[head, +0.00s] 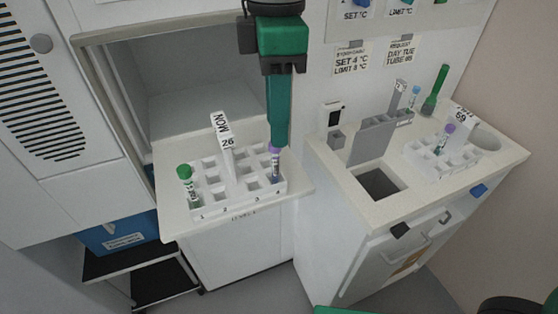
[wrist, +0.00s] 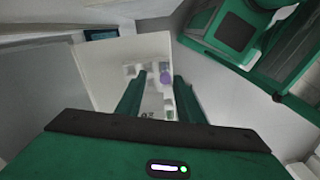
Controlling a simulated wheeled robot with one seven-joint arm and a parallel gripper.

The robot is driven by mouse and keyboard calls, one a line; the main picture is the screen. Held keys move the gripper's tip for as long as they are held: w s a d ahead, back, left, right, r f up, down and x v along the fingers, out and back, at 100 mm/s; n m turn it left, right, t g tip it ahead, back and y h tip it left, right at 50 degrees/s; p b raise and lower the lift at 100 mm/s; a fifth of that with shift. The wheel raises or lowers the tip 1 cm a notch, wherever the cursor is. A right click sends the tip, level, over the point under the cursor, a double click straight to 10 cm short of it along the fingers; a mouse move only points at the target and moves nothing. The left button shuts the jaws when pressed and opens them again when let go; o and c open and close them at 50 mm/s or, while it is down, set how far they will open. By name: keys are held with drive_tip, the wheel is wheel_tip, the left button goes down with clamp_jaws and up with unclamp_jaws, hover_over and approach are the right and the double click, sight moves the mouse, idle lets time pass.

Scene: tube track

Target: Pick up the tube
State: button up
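A purple-capped tube (head: 275,163) stands upright in the right part of a white rack (head: 212,209) on the left shelf. A green-capped tube (head: 188,184) stands at the rack's left end. My gripper (head: 278,146) points down over the purple-capped tube, its tips close to the cap. The wrist view shows its two fingers apart (wrist: 161,78), with the purple cap (wrist: 166,77) seen in the gap, nearer the right finger. Whether the fingers touch the cap cannot be told. The tube body is hidden in the wrist view.
The rack carries an upright sign "MON 26" (head: 225,134). An open cabinet recess (head: 200,90) lies behind it. On the right counter (head: 375,207) are a square opening, a grey bracket (head: 372,138), another rack (head: 438,171) with a purple-capped tube, and a green tool (head: 435,91).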

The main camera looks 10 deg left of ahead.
sight(275, 168)
drive_tip(key=shift+s+f, duration=0.2)
drive_tip(key=shift+f, duration=1.2)
drive_tip(key=shift+s+f, duration=0.2)
drive_tip(key=shift+f, duration=1.2)
drive_tip(key=shift+c, duration=0.7)
drive_tip(key=c, duration=0.7)
